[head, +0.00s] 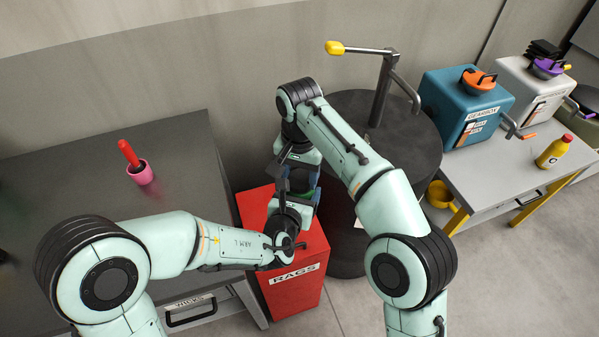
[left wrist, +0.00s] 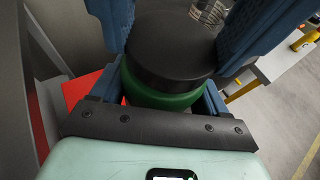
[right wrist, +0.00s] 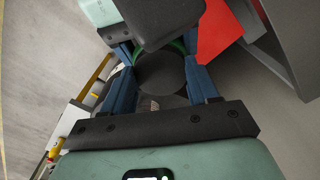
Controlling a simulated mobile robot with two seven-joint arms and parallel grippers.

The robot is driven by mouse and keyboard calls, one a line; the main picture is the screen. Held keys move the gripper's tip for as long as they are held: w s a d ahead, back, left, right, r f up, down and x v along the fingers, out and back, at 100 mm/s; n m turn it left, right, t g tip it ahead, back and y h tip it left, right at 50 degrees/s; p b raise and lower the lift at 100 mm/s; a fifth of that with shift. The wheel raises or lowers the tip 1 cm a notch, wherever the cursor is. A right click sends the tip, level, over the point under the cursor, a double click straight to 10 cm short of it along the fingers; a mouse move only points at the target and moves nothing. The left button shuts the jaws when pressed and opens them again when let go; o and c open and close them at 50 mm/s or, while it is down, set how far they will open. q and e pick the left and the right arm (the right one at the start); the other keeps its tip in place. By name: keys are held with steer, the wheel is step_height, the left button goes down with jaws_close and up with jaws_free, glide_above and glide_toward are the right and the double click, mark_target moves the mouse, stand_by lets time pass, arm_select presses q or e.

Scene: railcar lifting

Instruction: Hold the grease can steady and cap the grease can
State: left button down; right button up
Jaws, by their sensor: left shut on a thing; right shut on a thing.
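The green grease can (left wrist: 160,96) is between the blue fingers of my left gripper (head: 296,201), which is shut on it. The can also shows as a green rim in the right wrist view (right wrist: 172,46) and is mostly hidden in the head view. A black round cap (left wrist: 172,50) sits directly over the green body. It also shows as a dark disc in the right wrist view (right wrist: 161,73), between the fingers of my right gripper (head: 299,179), which is shut on it. I cannot tell whether the cap is seated or just above the can.
The grippers meet above a red rags bin (head: 292,292). A dark round drum (head: 400,125) with a yellow-handled crank (head: 382,85) stands close behind my right arm. A grey bench (head: 70,180) with a pink cup (head: 140,174) is at left. A gearbox (head: 450,105) and yellow bottle (head: 553,152) stand at right.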

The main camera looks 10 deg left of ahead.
steer(key=m, duration=0.5)
steer(key=shift+a+m, duration=0.15)
steer(key=shift+m, duration=0.25)
steer(key=m, duration=0.3)
steer(key=shift+w+m, duration=0.1)
steer(key=shift+m, duration=0.3)
steer(key=o, duration=1)
